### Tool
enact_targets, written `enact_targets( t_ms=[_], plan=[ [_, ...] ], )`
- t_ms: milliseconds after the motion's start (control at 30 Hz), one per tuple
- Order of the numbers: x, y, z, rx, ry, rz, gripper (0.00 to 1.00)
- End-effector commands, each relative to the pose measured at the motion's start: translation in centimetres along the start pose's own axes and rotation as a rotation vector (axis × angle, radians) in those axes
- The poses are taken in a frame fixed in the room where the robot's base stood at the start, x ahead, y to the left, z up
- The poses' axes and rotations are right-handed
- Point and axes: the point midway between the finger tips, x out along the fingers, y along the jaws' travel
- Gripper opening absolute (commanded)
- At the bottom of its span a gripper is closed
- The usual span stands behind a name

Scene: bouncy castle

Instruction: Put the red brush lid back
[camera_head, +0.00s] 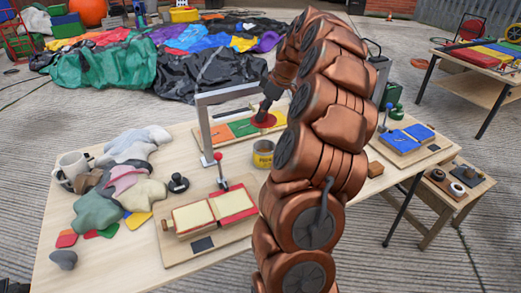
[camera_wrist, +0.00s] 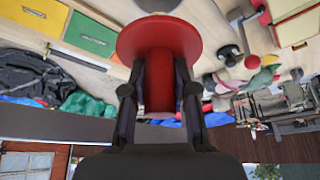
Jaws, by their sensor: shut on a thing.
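The red brush lid (camera_head: 263,119) is a flat red disc, in the air above the table. In the wrist view its disc (camera_wrist: 158,38) and thick red handle show between the two dark fingers. My gripper (camera_wrist: 159,92) is shut on that handle; in the head view it (camera_head: 270,98) comes down from the upper right. An open tin (camera_head: 263,154) with a yellow label stands on the table below the lid, with a visible gap between them. A dark grey shape beyond the disc at the wrist view's top edge is too cut off to identify.
A grey metal frame (camera_head: 203,130) stands behind the tin, beside green and orange panels (camera_head: 242,128). A board with cream and red pads (camera_head: 204,213) lies in front. My arm hides the table right of the tin.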

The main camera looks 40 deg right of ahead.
Motion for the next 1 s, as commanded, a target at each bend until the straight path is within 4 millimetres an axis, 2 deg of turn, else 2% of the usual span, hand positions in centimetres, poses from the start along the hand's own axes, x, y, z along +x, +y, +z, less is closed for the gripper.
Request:
enact_targets(
  t_ms=[400, 567, 800, 1000],
  plan=[
    [4.8, -0.1, 2.2, 0.002, -0.001, -0.004, 0.00],
    [5.8, 0.0, 2.5, 0.000, 0.000, -0.001, 0.00],
    [8.7, -0.1, 3.8, 0.000, -0.002, -0.003, 0.00],
    [9.0, -0.1, 3.9, -0.002, 0.000, -0.001, 0.00]
  ],
)
